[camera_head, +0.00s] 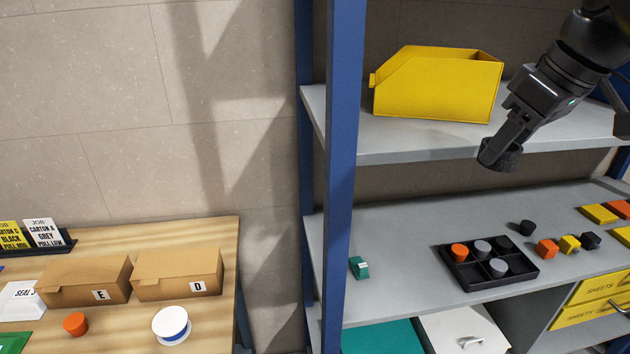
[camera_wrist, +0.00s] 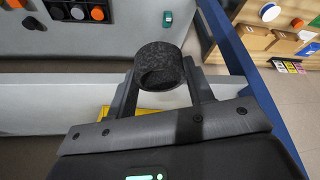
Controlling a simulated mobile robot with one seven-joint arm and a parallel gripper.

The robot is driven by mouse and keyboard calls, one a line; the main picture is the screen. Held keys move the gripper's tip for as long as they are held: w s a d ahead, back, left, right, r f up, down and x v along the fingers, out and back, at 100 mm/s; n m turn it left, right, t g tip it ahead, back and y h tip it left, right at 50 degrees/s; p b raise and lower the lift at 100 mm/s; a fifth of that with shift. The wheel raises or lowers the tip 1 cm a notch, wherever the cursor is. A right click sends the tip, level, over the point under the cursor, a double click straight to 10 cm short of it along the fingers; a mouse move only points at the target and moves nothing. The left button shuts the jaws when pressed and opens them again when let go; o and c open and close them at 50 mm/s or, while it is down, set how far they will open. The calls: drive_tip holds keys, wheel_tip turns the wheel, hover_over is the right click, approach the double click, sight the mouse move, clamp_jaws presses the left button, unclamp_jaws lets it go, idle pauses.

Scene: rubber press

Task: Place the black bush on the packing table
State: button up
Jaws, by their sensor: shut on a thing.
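The black bush (camera_head: 500,154) is a dark, rough-surfaced ring. My gripper (camera_head: 503,146) is shut on it and holds it in the air in front of the shelf unit, near the edge of the upper shelf. In the wrist view the bush (camera_wrist: 160,65) sits between the two fingers (camera_wrist: 162,85), with its opening showing. The packing table (camera_head: 215,325) is the wooden table at the lower left, well away from my gripper. It also shows at the upper right of the wrist view (camera_wrist: 256,40).
Cartons E (camera_head: 88,281) and D (camera_head: 180,272), a white-blue roll (camera_head: 171,325) and an orange cylinder (camera_head: 75,323) stand on the table. A blue post (camera_head: 342,150) rises between table and shelves. A yellow bin (camera_head: 440,88) and a black tray (camera_head: 487,280) stand on shelves.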

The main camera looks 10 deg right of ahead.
drive_tip(key=a+r, duration=0.1)
drive_tip(key=a, duration=2.5)
drive_tip(key=w+a+f+n+g+y, duration=0.1)
drive_tip(key=w+a+f+n, duration=0.3)
drive_tip(key=a+f, duration=0.35)
drive_tip(key=w+a+f+n+g+y, duration=0.1)
drive_tip(key=w+a+f+n, duration=0.25)
drive_tip(key=a+f, duration=0.35)
drive_tip(key=s+a+f+n+g, duration=0.1)
drive_tip(key=s+a+f+n, duration=0.1)
drive_tip(key=a+f, duration=0.6)
drive_tip(key=s+a+f+n+g, duration=0.1)
drive_tip(key=a+f+n, duration=0.3)
drive_tip(key=a+f, duration=0.4)
drive_tip(key=s+a+f+n+g, duration=0.1)
drive_tip(key=s+a+f+n, duration=0.2)
drive_tip(key=a+f, duration=0.5)
drive_tip(key=shift+s+a+f, duration=0.1)
drive_tip(key=shift+s+a, duration=0.1)
drive_tip(key=shift+a, duration=1.1)
drive_tip(key=shift+s+a+f, duration=0.1)
drive_tip(key=shift+s+a, duration=0.1)
drive_tip(key=shift+a, duration=1.1)
drive_tip(key=shift+y, duration=0.3)
drive_tip(key=shift+a+f, duration=0.1)
drive_tip(key=shift+f, duration=1.95)
